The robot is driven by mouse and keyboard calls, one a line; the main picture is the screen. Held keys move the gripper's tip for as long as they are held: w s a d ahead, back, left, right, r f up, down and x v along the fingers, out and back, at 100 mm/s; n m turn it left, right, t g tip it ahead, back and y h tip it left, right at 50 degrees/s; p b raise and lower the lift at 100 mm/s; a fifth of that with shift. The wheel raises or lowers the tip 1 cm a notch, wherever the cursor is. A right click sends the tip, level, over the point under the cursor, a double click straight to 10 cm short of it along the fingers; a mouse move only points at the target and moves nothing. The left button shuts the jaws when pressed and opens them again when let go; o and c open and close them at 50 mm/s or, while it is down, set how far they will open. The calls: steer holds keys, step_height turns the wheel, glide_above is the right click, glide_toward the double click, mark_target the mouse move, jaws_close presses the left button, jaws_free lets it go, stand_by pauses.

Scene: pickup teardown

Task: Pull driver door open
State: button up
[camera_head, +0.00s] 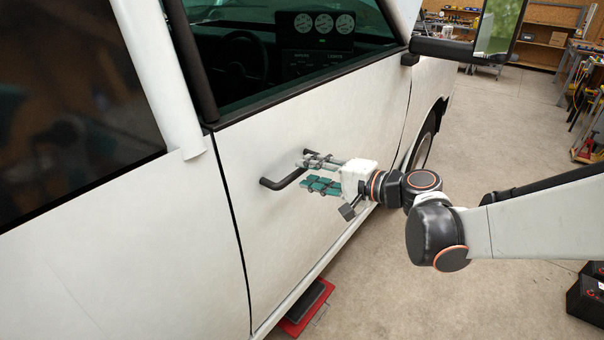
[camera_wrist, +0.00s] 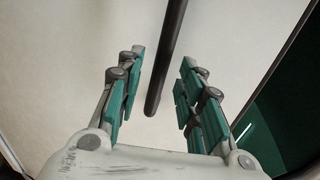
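The white driver door (camera_head: 290,225) of the pickup fills the middle of the head view and looks shut, with a thin dark seam along its edges. Its black bar handle (camera_head: 283,178) stands out from the panel below the window. In the wrist view the handle (camera_wrist: 165,60) runs down from the top edge, between the fingers. My gripper (camera_head: 317,172) is at the handle, its teal-padded fingers apart. In the wrist view my gripper (camera_wrist: 160,90) is open, with a gap on both sides of the bar. I cannot tell whether the fingertips reach past the bar.
A side mirror (camera_head: 497,28) sticks out at the upper right. A red step-like object (camera_head: 305,308) lies on the floor below the door. Black boxes (camera_head: 587,295) stand at the lower right. The concrete floor (camera_head: 500,140) beside the truck is mostly clear.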

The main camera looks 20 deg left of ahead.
mark_target(305, 171)
steer(key=shift+x, duration=1.75)
steer(key=shift+r, duration=0.1)
jaws_close()
